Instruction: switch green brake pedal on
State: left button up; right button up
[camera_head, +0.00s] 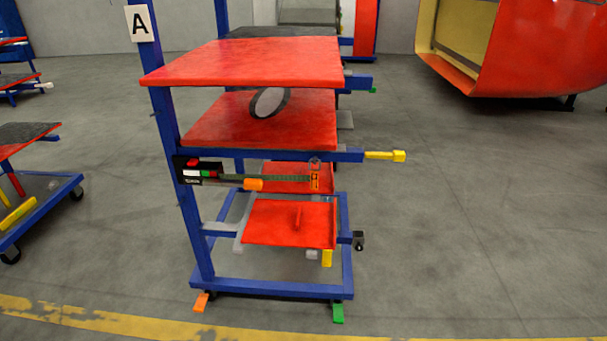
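The green brake pedal (338,313) sits low at the front right caster of the blue cart (270,288), close to the floor. It looks tilted downward, but I cannot tell whether it is on or off. An orange pedal (201,303) sits at the front left caster. Neither of my grippers shows in the head view.
The cart has red shelves (245,62) and a sign "A" (140,23). A yellow handle (385,155) sticks out at its right. A yellow floor line (110,321) runs in front. Another cart (40,215) stands left; a red nosecone (545,50) stands back right. Floor at right is clear.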

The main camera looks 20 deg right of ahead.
aim_at(338, 311)
jog(key=l+u, duration=0.25)
jog(key=l, duration=0.45)
jog(key=l+u, duration=0.25)
jog(key=l, duration=0.4)
jog(key=k+l+u, duration=0.25)
jog(key=l, duration=0.4)
jog(key=i+l, duration=0.05)
